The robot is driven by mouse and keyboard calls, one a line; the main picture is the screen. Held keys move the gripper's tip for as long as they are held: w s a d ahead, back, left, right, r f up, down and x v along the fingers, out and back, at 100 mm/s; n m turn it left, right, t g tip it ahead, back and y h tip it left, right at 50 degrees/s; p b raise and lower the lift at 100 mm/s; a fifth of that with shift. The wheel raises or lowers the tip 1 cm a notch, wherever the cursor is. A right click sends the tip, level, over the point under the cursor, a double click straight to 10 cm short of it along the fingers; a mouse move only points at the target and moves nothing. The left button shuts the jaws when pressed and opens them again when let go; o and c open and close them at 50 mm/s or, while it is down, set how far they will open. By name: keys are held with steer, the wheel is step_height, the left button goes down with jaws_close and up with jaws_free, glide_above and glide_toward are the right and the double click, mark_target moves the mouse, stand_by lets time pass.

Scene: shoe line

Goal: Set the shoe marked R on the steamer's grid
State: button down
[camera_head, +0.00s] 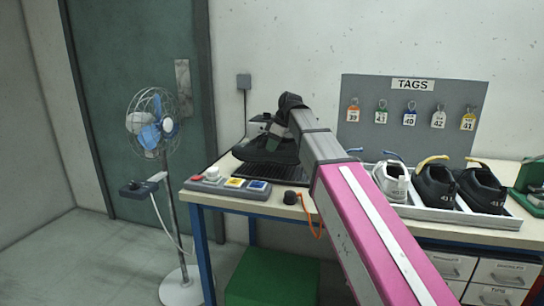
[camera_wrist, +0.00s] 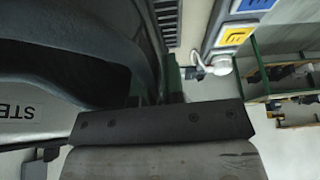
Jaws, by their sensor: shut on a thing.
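A dark shoe (camera_head: 262,150) is in my gripper (camera_head: 289,104), over or on the steamer's dark grid (camera_head: 270,173); I cannot tell whether its sole touches. My arm hides part of it. In the wrist view the dark shoe (camera_wrist: 95,40) fills the upper left, and a strip of the slotted grid (camera_wrist: 168,18) shows beside it. The jaws are shut on the shoe; their tips are mostly hidden. No R mark can be read on it. The pale steamer body (camera_wrist: 28,112) with part of a label shows at lower left in the wrist view.
A control box (camera_head: 228,187) with a red button and coloured switches sits at the bench's left front. A dark knob (camera_head: 290,198) with an orange cord is beside it. A tray (camera_head: 450,215) of shoes stands right of my arm. A fan (camera_head: 155,130) stands left.

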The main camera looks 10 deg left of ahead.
mark_target(270, 159)
steer(key=shift+f, duration=2)
steer(key=shift+f, duration=0.1)
steer(key=c, duration=1.2)
jaws_free()
steer(key=v, duration=1.2)
